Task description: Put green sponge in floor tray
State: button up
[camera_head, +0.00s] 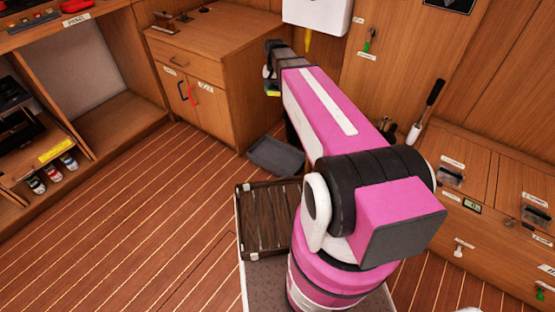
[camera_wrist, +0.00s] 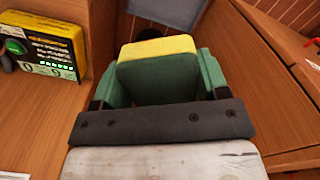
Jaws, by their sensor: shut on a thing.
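The green sponge (camera_wrist: 158,82), with a yellow layer along its far edge, sits between the two fingers of my gripper (camera_wrist: 162,76) in the wrist view. My gripper is shut on it. In the head view only a small yellow and green bit of the sponge (camera_head: 272,93) shows under my gripper (camera_head: 270,76), beside the wooden cabinet; my arm hides much of that area. The dark grey floor tray (camera_head: 275,157) lies on the floor at the cabinet's foot, lower than my gripper. Part of the tray (camera_wrist: 168,8) shows beyond the sponge in the wrist view. Its visible inside looks empty.
The wooden cabinet (camera_head: 215,65) stands close to the tray and gripper. A yellow device with a display (camera_wrist: 45,45) is at the left of the wrist view. A dark slatted rack (camera_head: 268,225) lies nearer me. The plank floor (camera_head: 140,210) at left is clear.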

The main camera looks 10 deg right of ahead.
jog(key=w+a+f+m, duration=0.2)
jog(key=w+f, duration=0.1)
jog(key=f, duration=0.9)
jog(key=w+a+f+m, duration=0.1)
jog(key=w+a+f, duration=0.1)
jog(key=f, duration=1)
jog(key=m, duration=0.3)
send_over(276, 160)
notch_tip(276, 160, down, 30)
jog(key=shift+a+r, duration=0.15)
jog(key=shift+r, duration=0.1)
jog(key=shift+f, duration=2)
jog(key=shift+f, duration=0.1)
jog(key=o, duration=0.5)
jog(key=shift+f, duration=0.1)
jog(key=o, duration=0.3)
